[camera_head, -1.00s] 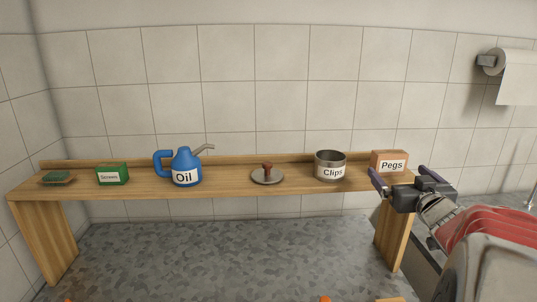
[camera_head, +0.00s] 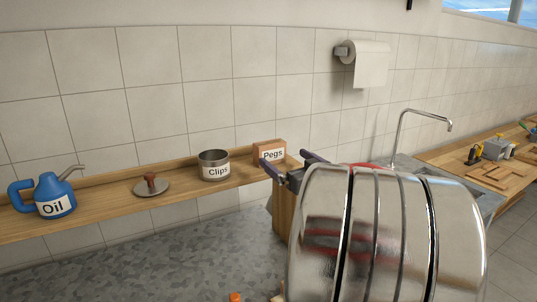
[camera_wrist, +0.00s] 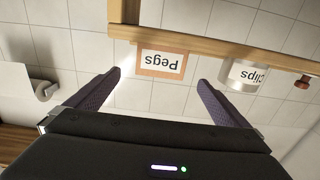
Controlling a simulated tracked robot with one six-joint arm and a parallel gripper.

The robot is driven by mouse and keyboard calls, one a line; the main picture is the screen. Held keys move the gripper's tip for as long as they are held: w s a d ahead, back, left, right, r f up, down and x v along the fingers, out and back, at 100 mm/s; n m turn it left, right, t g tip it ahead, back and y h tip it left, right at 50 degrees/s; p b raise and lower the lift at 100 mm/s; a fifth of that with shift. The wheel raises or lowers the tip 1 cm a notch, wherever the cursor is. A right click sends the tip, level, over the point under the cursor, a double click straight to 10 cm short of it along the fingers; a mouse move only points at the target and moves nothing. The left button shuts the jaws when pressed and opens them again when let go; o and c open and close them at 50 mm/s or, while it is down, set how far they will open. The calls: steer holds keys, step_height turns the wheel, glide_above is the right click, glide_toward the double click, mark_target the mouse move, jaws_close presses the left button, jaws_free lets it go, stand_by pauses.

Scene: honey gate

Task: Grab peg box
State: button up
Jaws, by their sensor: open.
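The peg box (camera_head: 270,154) is a small brown box with a white "Pegs" label, at the right end of the wooden shelf. In the wrist view the box (camera_wrist: 162,64) shows upside down, ahead of and between my two fingers. My gripper (camera_head: 288,163) is open, with its fingers close in front of the box in the head view. In the wrist view the open fingers (camera_wrist: 159,88) have only empty space between them, and the box lies beyond their tips. The lower right of the box is partly hidden by my gripper in the head view.
The clips tin (camera_head: 214,166) stands left of the peg box on the shelf (camera_head: 107,187), with a lid (camera_head: 151,186) and the blue oil can (camera_head: 53,195) further left. A sink tap (camera_head: 420,122) and workbench (camera_head: 490,165) are at right.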

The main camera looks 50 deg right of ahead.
mark_target(273, 150)
steer(key=shift+x, duration=2.75)
steer(key=shift+x, duration=2.65)
steer(key=shift+a, duration=0.1)
steer(key=c, duration=1.2)
step_height(273, 150, up, 10)
steer(key=shift+r, duration=0.1)
